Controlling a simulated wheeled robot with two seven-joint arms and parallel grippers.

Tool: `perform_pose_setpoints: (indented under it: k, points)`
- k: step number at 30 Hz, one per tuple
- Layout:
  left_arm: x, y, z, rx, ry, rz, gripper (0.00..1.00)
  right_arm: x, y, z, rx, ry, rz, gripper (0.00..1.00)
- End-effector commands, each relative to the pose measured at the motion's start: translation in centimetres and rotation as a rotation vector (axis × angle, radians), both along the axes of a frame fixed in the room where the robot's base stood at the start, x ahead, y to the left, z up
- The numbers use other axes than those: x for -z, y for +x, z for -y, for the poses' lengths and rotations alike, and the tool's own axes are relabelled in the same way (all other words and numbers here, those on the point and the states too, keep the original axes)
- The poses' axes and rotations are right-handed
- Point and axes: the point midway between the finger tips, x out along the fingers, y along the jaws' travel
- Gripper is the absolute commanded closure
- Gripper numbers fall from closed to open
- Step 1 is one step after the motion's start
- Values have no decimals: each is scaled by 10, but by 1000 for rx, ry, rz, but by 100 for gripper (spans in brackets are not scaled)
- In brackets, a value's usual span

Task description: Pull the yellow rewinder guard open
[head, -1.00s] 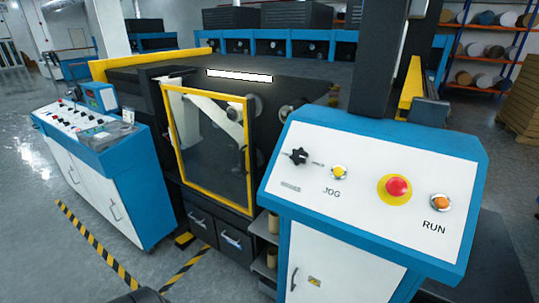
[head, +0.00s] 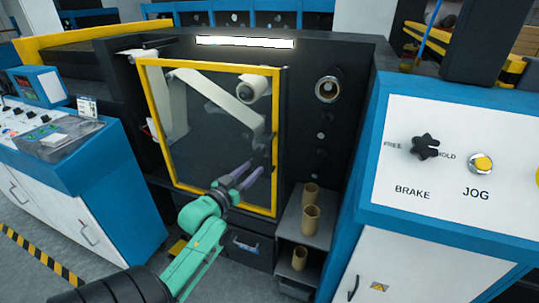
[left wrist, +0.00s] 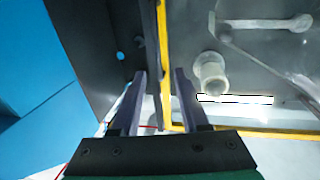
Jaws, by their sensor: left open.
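The yellow rewinder guard (head: 275,120) is a yellow frame around a clear panel on the front of the dark machine. It stands upright and looks shut against the machine. My left gripper (head: 256,167) is open, in front of the guard's lower right part, with its purple fingers pointing at the right edge. In the left wrist view, the yellow guard bar (left wrist: 166,60) and a dark upright strip, perhaps the handle, line up with the gap between the fingers of the left gripper (left wrist: 158,74). Contact cannot be told. My right gripper is out of view.
A white and blue control console (head: 440,240) stands close on the right. Cardboard cores (head: 311,218) sit on a small shelf beside the guard. A blue and white cabinet (head: 80,190) is on the left. Open floor lies at the lower left.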

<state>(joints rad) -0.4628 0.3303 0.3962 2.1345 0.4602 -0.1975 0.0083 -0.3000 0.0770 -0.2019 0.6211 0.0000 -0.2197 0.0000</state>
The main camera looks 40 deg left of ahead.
Motion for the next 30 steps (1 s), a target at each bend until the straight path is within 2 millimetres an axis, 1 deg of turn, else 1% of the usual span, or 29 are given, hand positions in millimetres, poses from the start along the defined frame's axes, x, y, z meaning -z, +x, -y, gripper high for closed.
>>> perform_pose_setpoints:
  k: [1,6,9,12,16,19,23,24,26,27,30]
  points:
    - [-4,13,-2,0,-1,4,55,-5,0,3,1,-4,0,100]
    - [-4,57,-8,-1,0,2,55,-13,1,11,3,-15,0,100]
    - [-3,81,-12,-1,0,0,55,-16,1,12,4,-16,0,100]
    - [-2,98,-14,-1,1,0,55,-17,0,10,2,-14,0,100]
    - [0,108,-15,0,1,-2,55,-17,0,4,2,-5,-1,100]
    - [0,109,-15,0,1,-2,55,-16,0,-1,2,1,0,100]
    - [1,109,-15,0,1,-2,55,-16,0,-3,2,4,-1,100]
    - [1,109,-15,0,1,-2,71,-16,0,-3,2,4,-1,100]
    - [1,109,-15,0,1,-2,94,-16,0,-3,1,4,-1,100]
    - [1,109,-15,-1,1,-2,100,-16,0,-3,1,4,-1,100]
    - [1,109,-15,-1,1,-3,100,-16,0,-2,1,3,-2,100]
